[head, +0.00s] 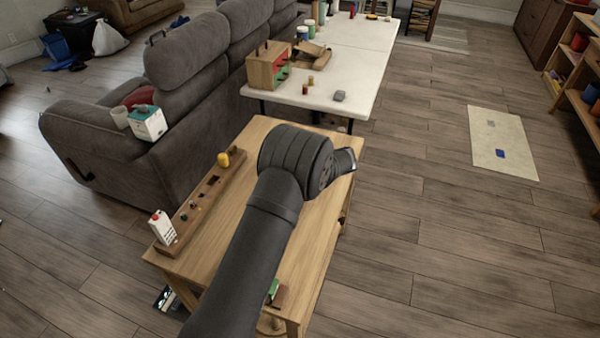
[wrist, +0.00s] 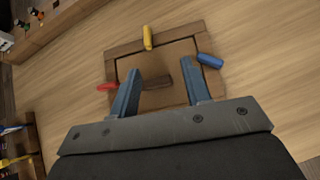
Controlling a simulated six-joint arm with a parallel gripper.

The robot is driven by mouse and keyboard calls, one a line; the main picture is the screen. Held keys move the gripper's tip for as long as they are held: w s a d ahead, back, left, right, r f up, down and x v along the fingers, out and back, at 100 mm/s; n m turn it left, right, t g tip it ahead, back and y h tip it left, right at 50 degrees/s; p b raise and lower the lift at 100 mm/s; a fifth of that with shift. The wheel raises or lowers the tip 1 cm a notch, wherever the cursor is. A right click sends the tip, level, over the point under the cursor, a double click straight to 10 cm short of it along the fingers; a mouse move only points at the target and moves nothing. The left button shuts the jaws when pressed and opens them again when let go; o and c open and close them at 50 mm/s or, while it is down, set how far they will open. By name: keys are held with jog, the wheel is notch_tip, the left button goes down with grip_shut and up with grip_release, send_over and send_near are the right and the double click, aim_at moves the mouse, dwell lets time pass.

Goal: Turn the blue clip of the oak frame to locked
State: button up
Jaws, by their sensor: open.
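In the wrist view the oak frame (wrist: 180,32) lies flat on the wooden table, with a brown panel inside its border. The blue clip (wrist: 210,60) sits at the frame's upper right corner area, angled down to the right. A yellow clip (wrist: 147,38) stands on the top bar and a red clip (wrist: 107,87) is at the left side. My gripper (wrist: 162,73) is open above the frame, its fingers apart with nothing held. The blue clip is just beyond the right finger, apart from it in the picture. In the head view my arm hides the frame and clips.
On the table (head: 240,150) a long wooden rack (head: 190,212) stands along the left edge, with a white carton (head: 162,226) and a yellow piece (head: 223,159). A small green item (head: 273,290) is near the front edge. The grey sofa (head: 170,110) and a white table (head: 345,70) lie beyond.

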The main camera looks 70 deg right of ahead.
jog(key=s+a+r+m+h, duration=0.2)
jog(key=s+a+m+h, duration=0.5)
jog(key=s, duration=0.3)
jog(key=shift+g+h, duration=0.3)
jog(key=shift+h, duration=0.3)
jog(key=x, duration=1.8)
jog(key=shift+s+d, duration=0.2)
jog(key=shift+d, duration=0.1)
jog(key=c, duration=0.7)
